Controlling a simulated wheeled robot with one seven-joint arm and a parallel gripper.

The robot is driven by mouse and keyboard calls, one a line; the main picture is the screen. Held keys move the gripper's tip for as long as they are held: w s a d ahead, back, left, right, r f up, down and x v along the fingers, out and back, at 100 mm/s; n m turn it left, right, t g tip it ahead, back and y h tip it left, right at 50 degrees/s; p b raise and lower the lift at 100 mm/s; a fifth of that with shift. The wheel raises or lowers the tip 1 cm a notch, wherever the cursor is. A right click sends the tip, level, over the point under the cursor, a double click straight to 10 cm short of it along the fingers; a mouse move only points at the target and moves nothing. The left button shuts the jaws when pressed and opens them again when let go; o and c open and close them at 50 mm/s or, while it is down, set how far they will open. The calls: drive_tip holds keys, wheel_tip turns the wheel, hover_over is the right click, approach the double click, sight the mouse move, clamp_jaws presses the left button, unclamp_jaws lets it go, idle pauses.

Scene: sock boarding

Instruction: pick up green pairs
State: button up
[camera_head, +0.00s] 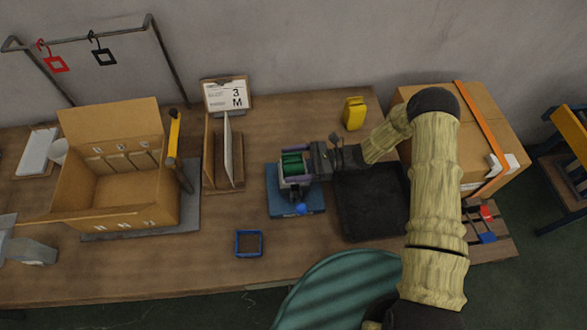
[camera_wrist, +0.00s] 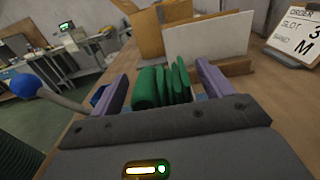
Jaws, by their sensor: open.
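The green pairs (camera_head: 292,163) stand as several upright, folded green pieces side by side at a blue-based stand (camera_head: 312,207). In the wrist view, the green pieces (camera_wrist: 160,90) lie between the two purple fingers. My gripper (camera_head: 295,166) is open around them, one finger on each side, with small gaps visible in the wrist view (camera_wrist: 164,73). I cannot tell if either finger touches them. The lower ends of the green pieces are hidden behind my gripper's palm. A lever with a blue knob (camera_head: 301,209) is at the stand's front.
A cardboard divider (camera_head: 210,150) stands left of the stand, with an order card (camera_head: 226,96) reading "3" and "M" behind it. An open carton (camera_head: 110,115) is farther left. A black tray (camera_head: 372,205) lies right; a small blue-rimmed tray (camera_head: 249,254) lies in front.

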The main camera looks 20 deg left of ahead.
idle(0.3)
drive_tip(key=c, duration=1.1)
drive_tip(key=shift+r, duration=0.1)
wheel_tip(320, 180, up, 10)
drive_tip(key=shift+f+b, duration=0.1)
drive_tip(key=shift+b, duration=1.15)
